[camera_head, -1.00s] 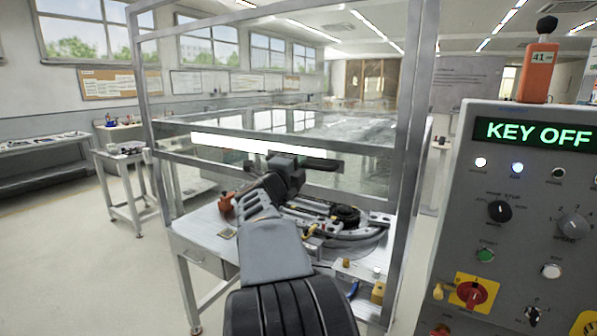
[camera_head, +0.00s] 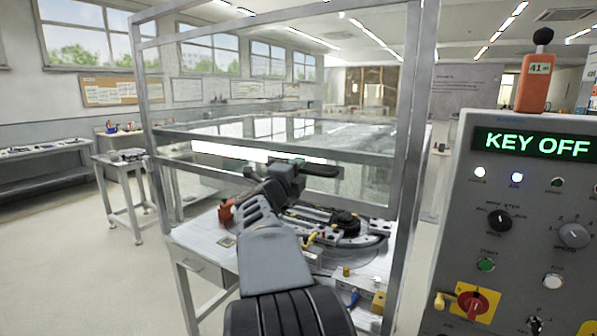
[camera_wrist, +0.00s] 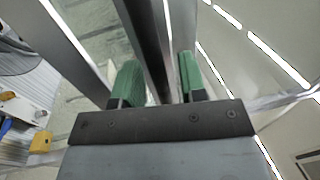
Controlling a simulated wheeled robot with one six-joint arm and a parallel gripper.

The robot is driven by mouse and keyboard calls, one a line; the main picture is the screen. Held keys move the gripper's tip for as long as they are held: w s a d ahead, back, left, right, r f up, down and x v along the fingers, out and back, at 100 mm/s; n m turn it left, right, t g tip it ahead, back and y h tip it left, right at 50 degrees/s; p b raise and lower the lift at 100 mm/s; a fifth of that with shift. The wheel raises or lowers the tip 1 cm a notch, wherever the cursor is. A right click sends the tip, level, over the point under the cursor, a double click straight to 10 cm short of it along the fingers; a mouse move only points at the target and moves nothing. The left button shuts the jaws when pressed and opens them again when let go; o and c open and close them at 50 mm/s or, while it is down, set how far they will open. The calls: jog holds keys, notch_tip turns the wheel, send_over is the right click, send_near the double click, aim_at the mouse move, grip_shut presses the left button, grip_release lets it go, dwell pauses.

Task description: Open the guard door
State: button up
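The guard door belongs to a grey metal-framed enclosure with clear panels (camera_head: 340,185), in the middle of the head view. I cannot tell whether it stands slightly open. My gripper (camera_head: 302,168) is in front of the panels, near the horizontal rail (camera_head: 350,146). The wrist view shows its two green finger pads (camera_wrist: 160,82) apart, with a long dark bar (camera_wrist: 145,30) running between them. Whether the pads touch the bar is unclear. A dark handle-like bar (camera_head: 322,171) shows beside the gripper in the head view. My arm hides the lower middle of the enclosure.
A control panel (camera_head: 520,215) reading KEY OFF stands close at the right, with a red knob on a yellow plate (camera_head: 472,301). A table with a ring track (camera_head: 355,235) is below the gripper. A side table (camera_head: 124,158) stands left; the floor there is clear.

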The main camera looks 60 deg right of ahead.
jog(key=b+v, duration=0.2)
jog(key=v, duration=1.2)
jog(key=shift+d+r, duration=0.1)
jog(key=w+a+f+n+t+y, duration=0.35)
jog(key=w+n+t, duration=0.25)
jog(key=n, duration=0.2)
jog(key=w+a+f+n+t+y, duration=0.2)
jog(key=w+a+n+t+y, duration=0.1)
jog(key=w+n+t+y, duration=0.3)
jog(key=a+f+n+y+p, duration=0.2)
jog(key=a+f+n+y, duration=0.45)
jog(key=a+n, duration=0.25)
jog(key=s+a+f+n+g+y+p, duration=0.2)
jog(key=s+a+f+n+g, duration=0.2)
jog(key=s+a+n+g, duration=0.1)
jog(key=s+a+f+n+g+y+p, duration=0.2)
jog(key=s+a+f+n+g+p, duration=0.1)
jog(key=s+a+n, duration=0.4)
jog(key=shift+s+f+g, duration=0.75)
jog(key=shift+s+g, duration=0.35)
jog(key=shift+s, duration=0.35)
